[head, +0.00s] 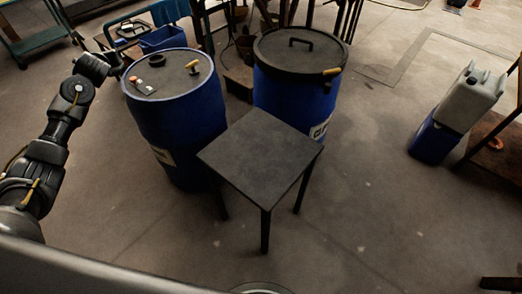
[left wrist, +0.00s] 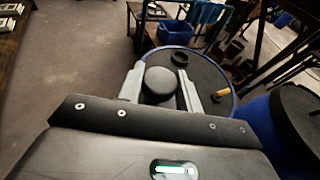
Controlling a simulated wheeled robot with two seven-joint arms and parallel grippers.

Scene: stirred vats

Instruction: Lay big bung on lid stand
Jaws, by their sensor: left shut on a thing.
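My left gripper (left wrist: 161,88) is shut on a dark round bung (left wrist: 160,80), which sits between its two grey fingers in the left wrist view. In the head view the left gripper (head: 117,66) is at the left edge of the open-topped-looking blue vat's dark top; the bung cannot be made out there. That left vat (head: 178,125) has a dark raised ring (head: 157,60) and a yellow handle (head: 193,67) on top. A dark square stand (head: 262,150) on legs, bare on top, stands in front of the vats. My right gripper is not in view.
A second blue vat (head: 290,98) with a dark handled lid (head: 300,48) stands behind the stand. A grey jerrycan (head: 472,95) on a blue container (head: 434,141) is at right. Open floor lies around the stand.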

